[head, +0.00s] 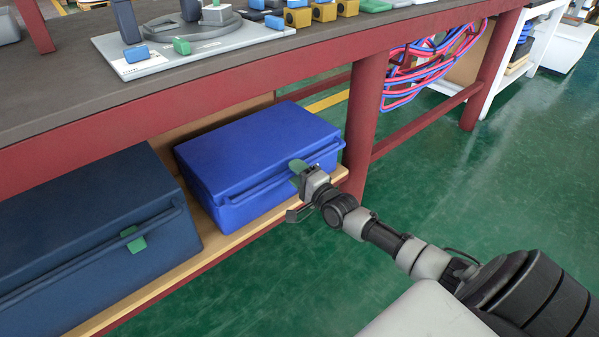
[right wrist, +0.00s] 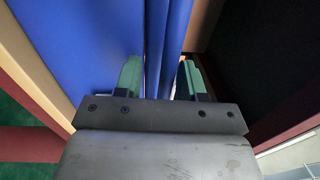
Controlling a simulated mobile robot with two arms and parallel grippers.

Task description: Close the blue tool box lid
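The blue tool box (head: 250,160) sits on the wooden lower shelf under the workbench. Its lid (head: 250,138) lies down over the box, and I see no clear gap in the head view. My right gripper (head: 298,174) is at the front of the box, by the lid's protruding front lip, near its right part. In the right wrist view the two green fingertips of the gripper (right wrist: 160,78) stand apart, with blue edges of the box between them. I cannot tell whether they touch it. My left gripper is not in view.
A dark navy box (head: 90,225) with a green tab stands left of the blue one on the shelf (head: 245,236). The red bench leg (head: 364,125) is close on the right. The bench top (head: 60,85) overhangs the boxes. Green floor (head: 450,190) lies open in front.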

